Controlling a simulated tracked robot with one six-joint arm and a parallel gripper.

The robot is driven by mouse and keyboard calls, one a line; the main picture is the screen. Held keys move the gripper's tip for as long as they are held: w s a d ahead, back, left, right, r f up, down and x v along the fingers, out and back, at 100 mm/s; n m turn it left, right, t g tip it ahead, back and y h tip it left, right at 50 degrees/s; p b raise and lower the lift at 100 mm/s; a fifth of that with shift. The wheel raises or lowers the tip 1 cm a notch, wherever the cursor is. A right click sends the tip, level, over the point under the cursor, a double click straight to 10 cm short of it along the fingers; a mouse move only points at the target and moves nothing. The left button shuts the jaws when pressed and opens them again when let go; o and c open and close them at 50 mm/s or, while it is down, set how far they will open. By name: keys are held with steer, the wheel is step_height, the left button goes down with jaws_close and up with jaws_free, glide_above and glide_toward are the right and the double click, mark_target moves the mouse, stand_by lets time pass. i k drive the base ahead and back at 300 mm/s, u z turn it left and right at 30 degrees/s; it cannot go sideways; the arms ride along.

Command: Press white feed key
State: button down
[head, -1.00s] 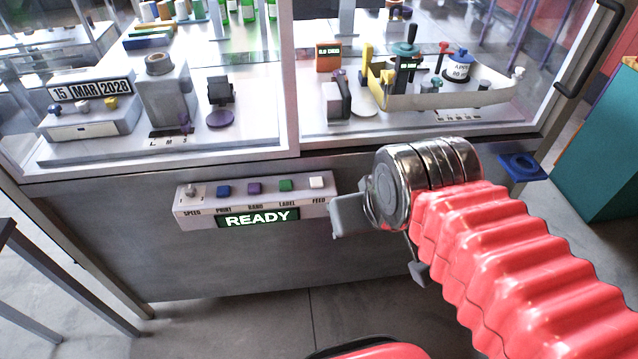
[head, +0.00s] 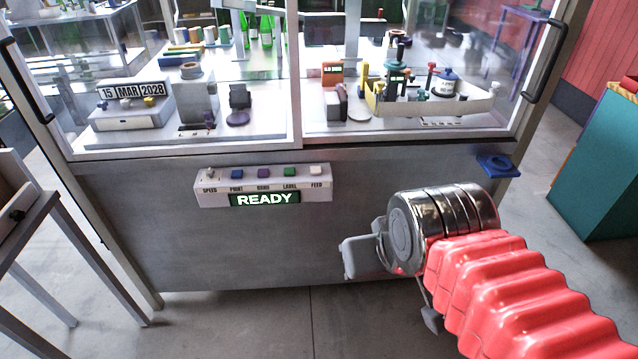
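The white feed key (head: 316,169) is the rightmost key on the control box (head: 210,197) on the front of the machine. Its label reads FEED. Green, purple and blue keys and a speed knob (head: 210,174) stand to its left. The display (head: 264,199) reads READY. My gripper (head: 385,268) is below and to the right of the feed key, apart from the box. One grey finger shows at its left and another part hangs below the wrist. Whether the fingers are open or shut is unclear.
Glass panels enclose the machine's deck above, with a date block (head: 130,90) and a yellow-sided tray (head: 440,107) inside. A blue bracket (head: 497,165) sticks out at the right. A grey table (head: 30,225) stands at the left. The panel front below the box is clear.

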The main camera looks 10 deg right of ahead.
mark_target(314, 170)
steer(key=z, duration=0.05)
steer(key=k, duration=0.3)
steer(key=u, duration=1.15)
steer(key=i, duration=2)
steer(key=z, duration=1)
